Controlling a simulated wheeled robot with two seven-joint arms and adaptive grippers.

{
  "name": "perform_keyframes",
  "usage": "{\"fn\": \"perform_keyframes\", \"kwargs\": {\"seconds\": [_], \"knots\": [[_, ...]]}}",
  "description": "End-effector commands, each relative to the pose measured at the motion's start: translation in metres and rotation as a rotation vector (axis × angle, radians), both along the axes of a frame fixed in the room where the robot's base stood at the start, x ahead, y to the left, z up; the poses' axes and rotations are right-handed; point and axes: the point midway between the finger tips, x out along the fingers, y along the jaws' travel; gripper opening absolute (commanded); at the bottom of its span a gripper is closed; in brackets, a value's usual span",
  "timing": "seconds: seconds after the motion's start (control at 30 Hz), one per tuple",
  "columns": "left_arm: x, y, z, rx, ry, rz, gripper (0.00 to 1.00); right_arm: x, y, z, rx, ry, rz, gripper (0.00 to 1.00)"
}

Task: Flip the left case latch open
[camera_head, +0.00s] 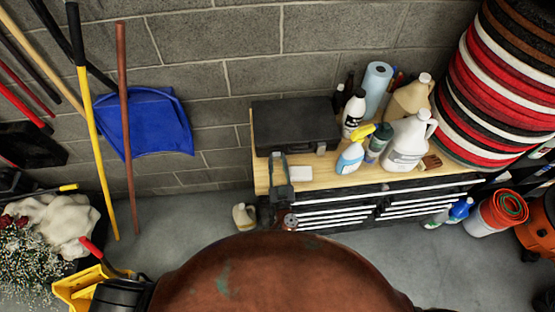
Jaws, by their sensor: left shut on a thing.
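The black case (297,122) lies closed on the wooden top of the tool cabinet, with its front side facing me. My left gripper (278,157) is at the left part of the case's front, with its fingertips against the case where the left latch sits. It is shut on the left latch, which the fingers hide almost completely. A small light latch (320,148) shows on the right part of the case's front. My right gripper is not in view.
A small white block (300,174) lies close to the right of my left gripper. A yellow-topped spray bottle (350,158), white jug (408,142) and blue roll (375,88) stand right of the case. Stacked round pads (492,90) rise at the far right.

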Motion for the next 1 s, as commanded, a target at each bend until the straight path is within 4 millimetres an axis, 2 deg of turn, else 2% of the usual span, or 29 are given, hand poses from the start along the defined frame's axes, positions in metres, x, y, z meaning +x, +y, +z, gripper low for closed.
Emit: {"fn": "perform_keyframes", "kwargs": {"seconds": [0.03,0.2,0.6,0.63,0.87,1.0], "knots": [[-0.001,0.000,-0.007,0.006,-0.021,0.001,0.00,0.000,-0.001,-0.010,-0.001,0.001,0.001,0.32],[-0.005,-0.001,-0.009,0.018,-0.082,-0.002,0.00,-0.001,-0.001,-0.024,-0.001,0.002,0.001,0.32],[-0.006,-0.003,-0.006,0.021,-0.096,-0.005,0.00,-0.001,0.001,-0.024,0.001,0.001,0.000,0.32],[-0.006,-0.003,-0.006,0.021,-0.096,-0.006,0.26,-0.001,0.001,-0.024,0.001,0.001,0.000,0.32],[-0.006,-0.002,-0.006,0.021,-0.097,-0.005,0.42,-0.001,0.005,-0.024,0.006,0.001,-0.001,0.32],[-0.006,-0.002,-0.006,0.021,-0.097,-0.004,0.42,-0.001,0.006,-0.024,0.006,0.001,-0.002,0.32]]}}
